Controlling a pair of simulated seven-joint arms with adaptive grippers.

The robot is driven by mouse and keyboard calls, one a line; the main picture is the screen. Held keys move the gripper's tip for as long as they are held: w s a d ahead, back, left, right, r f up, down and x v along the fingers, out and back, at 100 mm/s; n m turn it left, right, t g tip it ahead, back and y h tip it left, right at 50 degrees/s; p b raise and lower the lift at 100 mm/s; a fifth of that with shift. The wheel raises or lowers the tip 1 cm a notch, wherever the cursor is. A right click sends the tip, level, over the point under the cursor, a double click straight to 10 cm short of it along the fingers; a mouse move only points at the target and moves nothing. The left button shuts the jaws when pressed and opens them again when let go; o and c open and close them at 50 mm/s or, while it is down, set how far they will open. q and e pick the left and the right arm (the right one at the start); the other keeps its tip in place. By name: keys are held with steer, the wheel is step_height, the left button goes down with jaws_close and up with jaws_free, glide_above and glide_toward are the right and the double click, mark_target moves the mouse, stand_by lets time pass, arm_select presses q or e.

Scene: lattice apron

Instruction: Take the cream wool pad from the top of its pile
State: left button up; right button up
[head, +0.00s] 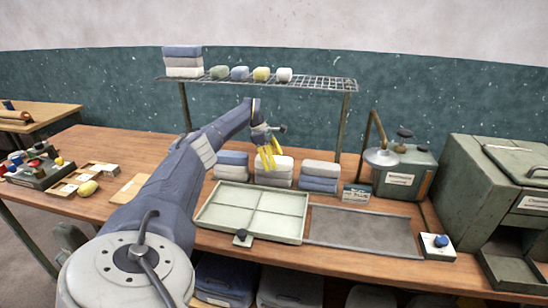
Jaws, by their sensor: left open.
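A cream wool pad (285,163) lies on top of the middle of three short piles, below the wire shelf. More pale pads (273,181) show under it. My left gripper (268,162), with yellow fingers, is open at the left part of this pile's top. Its fingers point down and hide part of the pad. I cannot tell whether they touch it. My right gripper is not in view.
A pile with a blue top (232,158) stands left, one with a grey-white top (320,168) right. A divided pale tray (253,190) and a grey mat (360,232) lie in front. The wire shelf (310,83) is above; a green machine (405,175) stands right.

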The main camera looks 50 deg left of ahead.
arm_select(q)
steer(key=shift+c, duration=0.4)
steer(key=c, duration=1.2)
steer(key=shift+o, duration=0.2)
steer(key=shift+r, duration=0.15)
